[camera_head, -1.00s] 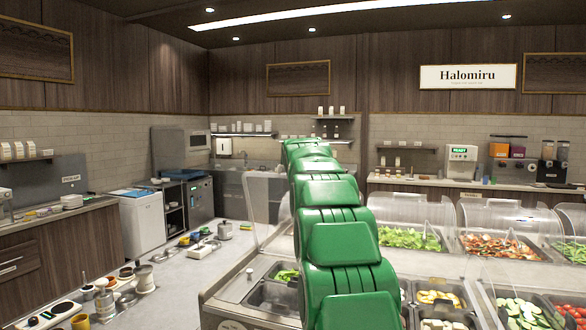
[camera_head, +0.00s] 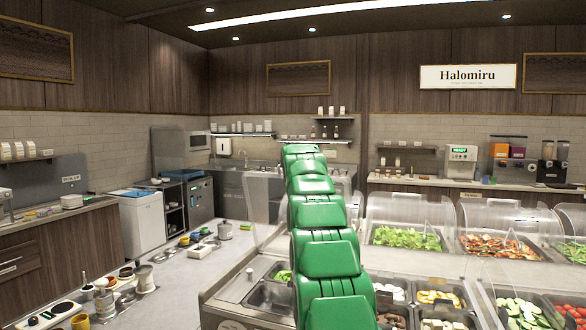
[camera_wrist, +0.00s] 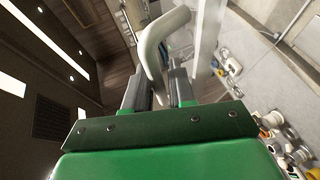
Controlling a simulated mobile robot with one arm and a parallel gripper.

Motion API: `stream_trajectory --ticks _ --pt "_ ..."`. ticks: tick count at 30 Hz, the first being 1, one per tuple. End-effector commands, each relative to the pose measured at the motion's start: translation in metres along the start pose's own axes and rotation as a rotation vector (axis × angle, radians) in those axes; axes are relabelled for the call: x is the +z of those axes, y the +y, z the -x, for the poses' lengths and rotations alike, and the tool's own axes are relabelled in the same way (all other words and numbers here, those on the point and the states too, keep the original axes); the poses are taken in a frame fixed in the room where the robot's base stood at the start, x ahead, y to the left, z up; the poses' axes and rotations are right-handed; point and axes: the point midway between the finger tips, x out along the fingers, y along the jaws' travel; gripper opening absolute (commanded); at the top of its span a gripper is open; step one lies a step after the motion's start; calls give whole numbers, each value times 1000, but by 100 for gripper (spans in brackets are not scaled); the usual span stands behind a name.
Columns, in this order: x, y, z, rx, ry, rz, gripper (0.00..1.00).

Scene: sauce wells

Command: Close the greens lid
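Leafy greens (camera_head: 405,238) lie in a pan in the counter under a clear domed cover (camera_head: 408,207). A tall clear panel (camera_head: 262,200) stands at the counter's left end, partly behind my green arm; I cannot tell if it is a lid. In the wrist view my gripper (camera_wrist: 161,88) has two dark fingers standing apart. The lower end of a pale curved bar (camera_wrist: 150,48), like a handle, shows between them. I cannot tell whether they press on it or which lid it belongs to. My arm hides the gripper in the head view.
More clear covers stand to the right, one over a pan of mixed red food (camera_head: 497,246). Open pans of sliced cucumber (camera_head: 522,312) and other foods fill the counter front. Kitchenware (camera_head: 135,285) lies on the floor at left; some floor is clear.

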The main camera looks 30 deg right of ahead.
Motion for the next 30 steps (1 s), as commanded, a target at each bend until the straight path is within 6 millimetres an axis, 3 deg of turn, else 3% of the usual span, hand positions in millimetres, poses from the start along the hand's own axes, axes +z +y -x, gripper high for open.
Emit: stream_trajectory --ticks 12,17,30 --pt "0 1 -2 2 0 0 24" --pt "0 0 -2 1 0 0 1" --pt "0 -1 -1 -1 0 -1 0"
